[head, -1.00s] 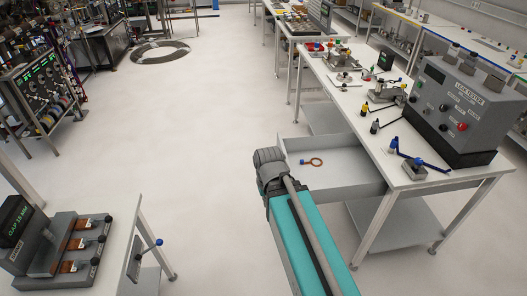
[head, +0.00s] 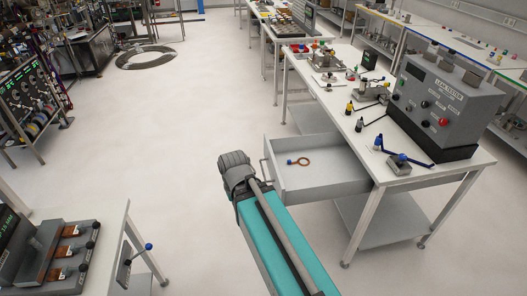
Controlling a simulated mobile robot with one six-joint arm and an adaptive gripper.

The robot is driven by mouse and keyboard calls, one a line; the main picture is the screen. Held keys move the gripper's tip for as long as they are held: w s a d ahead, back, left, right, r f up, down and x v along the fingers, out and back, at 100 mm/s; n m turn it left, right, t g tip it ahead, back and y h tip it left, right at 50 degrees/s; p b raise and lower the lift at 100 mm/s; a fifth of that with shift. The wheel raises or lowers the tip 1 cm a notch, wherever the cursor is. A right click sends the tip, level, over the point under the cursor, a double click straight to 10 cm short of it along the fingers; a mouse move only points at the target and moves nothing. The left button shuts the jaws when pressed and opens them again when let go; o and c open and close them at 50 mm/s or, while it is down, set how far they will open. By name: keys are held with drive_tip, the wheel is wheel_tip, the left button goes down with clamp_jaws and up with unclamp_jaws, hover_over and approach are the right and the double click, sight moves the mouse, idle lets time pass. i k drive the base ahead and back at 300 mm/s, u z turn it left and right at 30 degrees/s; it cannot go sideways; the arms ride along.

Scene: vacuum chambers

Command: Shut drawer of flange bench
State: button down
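The flange bench (head: 425,183) stands on the right. Its grey drawer (head: 315,184) is pulled open to the left, well out from under the top. A bar handle (head: 264,170) shows on the drawer's left front. A copper ring (head: 304,161) and a small blue piece (head: 290,162) lie inside. My teal arm link reaches up from the bottom, ending in a dark grey joint just left of the drawer front. The arm covers the near corner of the drawer front. I cannot make out my gripper's fingers; they are hidden or out of view.
A grey leak tester (head: 440,105), small bottles and a blue-handled tool (head: 398,163) stand on the bench top. Another bench (head: 103,225) with a grey fixture is at the lower left. Open pale floor (head: 170,120) lies between the benches.

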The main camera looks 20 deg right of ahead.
sight(334, 170)
drive_tip(key=u, duration=0.1)
drive_tip(key=i, duration=1)
drive_tip(key=z, duration=0.05)
